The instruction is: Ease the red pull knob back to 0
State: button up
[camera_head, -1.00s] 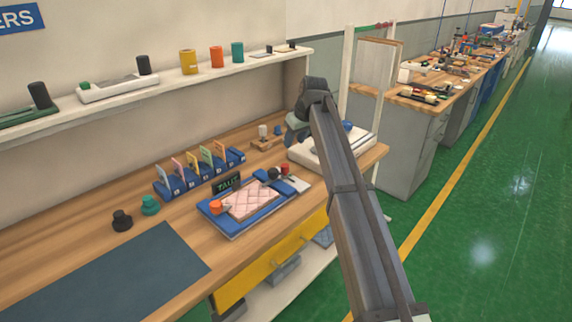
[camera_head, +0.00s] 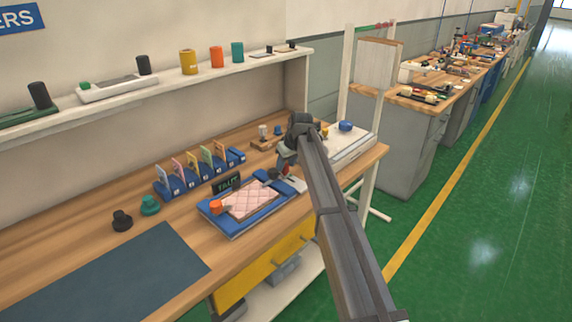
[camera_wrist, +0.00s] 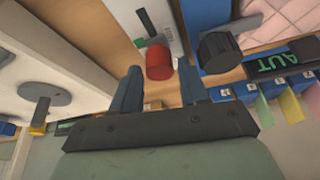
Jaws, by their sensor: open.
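The red pull knob (camera_wrist: 158,62) shows in the wrist view as a short red cylinder on a dark stem over a white plate (camera_wrist: 151,22). It lies just beyond the fingertips of my gripper (camera_wrist: 161,82), roughly centred between them. My gripper is open and I see nothing held in it. In the head view my gripper (camera_head: 284,160) hangs above the right end of the blue frame, and the red knob (camera_head: 285,170) shows close under it, partly hidden. Any scale or zero mark is too small to read.
A dark knob (camera_wrist: 219,51) stands close right of the red knob. A blue frame (camera_head: 240,229) holds a pink quilted pad (camera_head: 254,200); a black display (camera_head: 227,184) with green letters stands behind it. A card rack (camera_head: 200,176) is farther back. A white device (camera_head: 350,147) stands right.

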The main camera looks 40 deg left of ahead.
jog(key=shift+a+f, duration=0.1)
jog(key=shift+f, duration=0.15)
grip_shut()
dwell(0.3)
